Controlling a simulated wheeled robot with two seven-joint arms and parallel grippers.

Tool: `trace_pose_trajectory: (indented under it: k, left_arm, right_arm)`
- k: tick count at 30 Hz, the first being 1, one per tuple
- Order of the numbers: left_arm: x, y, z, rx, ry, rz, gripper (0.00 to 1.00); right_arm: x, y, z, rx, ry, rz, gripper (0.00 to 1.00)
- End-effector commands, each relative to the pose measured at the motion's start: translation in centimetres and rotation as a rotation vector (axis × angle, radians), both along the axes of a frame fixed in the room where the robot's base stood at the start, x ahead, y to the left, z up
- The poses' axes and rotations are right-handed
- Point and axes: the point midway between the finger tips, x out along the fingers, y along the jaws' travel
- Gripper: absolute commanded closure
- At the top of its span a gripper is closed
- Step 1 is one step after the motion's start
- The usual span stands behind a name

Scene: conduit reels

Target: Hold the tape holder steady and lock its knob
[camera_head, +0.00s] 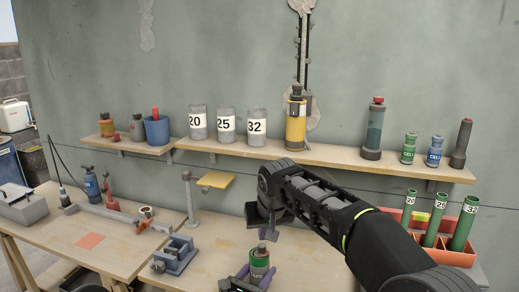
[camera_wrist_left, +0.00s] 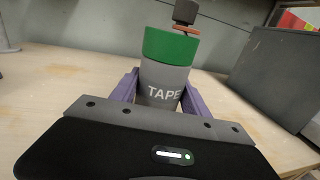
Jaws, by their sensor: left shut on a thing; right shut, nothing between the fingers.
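The tape holder (camera_head: 260,258) stands at the front of the workbench, with a grey body and a green band. In the left wrist view the tape holder (camera_wrist_left: 162,85) shows its TAPE label, and an orange-brown knob (camera_wrist_left: 180,29) sits on top. My left gripper (camera_head: 252,278) is shut on the body, its purple fingers (camera_wrist_left: 160,95) on either side. My right gripper (camera_head: 268,234) comes down from above, shut and empty, with its tip close over the knob. A dark block just above the knob looks like that tip; I cannot tell whether they touch.
A vise (camera_head: 175,255) and an orange square (camera_head: 90,240) lie to the left on the bench. A red rack (camera_head: 455,257) with green tubes stands right, behind my right arm. A wall shelf (camera_head: 330,158) holds jars and bottles. A large grey block (camera_wrist_left: 275,75) is right of the holder.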

Motion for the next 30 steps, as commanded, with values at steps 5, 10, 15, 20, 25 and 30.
trace_pose_trajectory:
  k: [5,10,15,20,25,30]
  left_arm:
    - [0.0,0.0,0.0,0.0,-0.001,0.001,0.42]
    - [0.0,0.0,0.0,0.0,0.0,0.0,0.28]
    - [0.0,0.0,0.0,0.0,0.0,0.0,0.21]
    - [0.0,0.0,0.0,0.0,0.0,0.0,0.21]
    - [-0.6,0.4,0.0,0.0,0.001,0.0,0.21]
    - [-2.7,1.6,0.0,0.001,0.003,0.001,0.21]
  right_arm:
    - [0.0,0.0,0.0,0.0,0.0,0.0,1.0]
    - [0.0,0.0,0.0,0.0,0.0,0.0,1.0]
    - [0.0,0.0,0.0,0.0,0.0,0.0,1.0]
    - [0.0,0.0,0.0,0.0,0.0,0.0,1.0]
    - [0.0,0.0,0.0,0.0,0.0,0.0,1.0]
    - [0.0,0.0,0.0,0.0,0.0,0.0,1.0]
